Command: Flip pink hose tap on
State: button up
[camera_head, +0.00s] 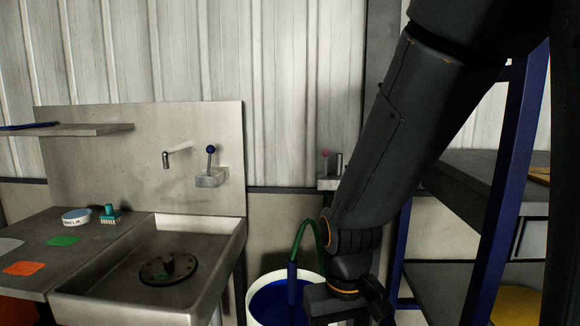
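A small pink-knobbed tap (326,153) stands on a grey wall bracket (325,183), just left of my arm. A short grey cylinder (338,162) is beside the knob, and my arm covers part of what lies to the right. A green hose (309,224) arches below the bracket, with a dark blue end piece (292,283) hanging in a bucket. My gripper (348,308) is at the bottom of the picture, below the tap and right of the hose. Its fingers are dark and cut off by the edge, so its opening does not show.
A blue-knobbed tap (210,150) and a spout (178,152) sit above the steel sink (110,292) at left. A white-rimmed bucket (262,285) stands below the hose. A blue-framed shelf (520,150) stands at right. The wall left of the pink tap is clear.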

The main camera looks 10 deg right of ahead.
aim_at(325, 153)
jog(key=k, duration=0.65)
jog(key=u, duration=0.5)
jog(key=i, duration=1.25)
jog(key=z, duration=0.7)
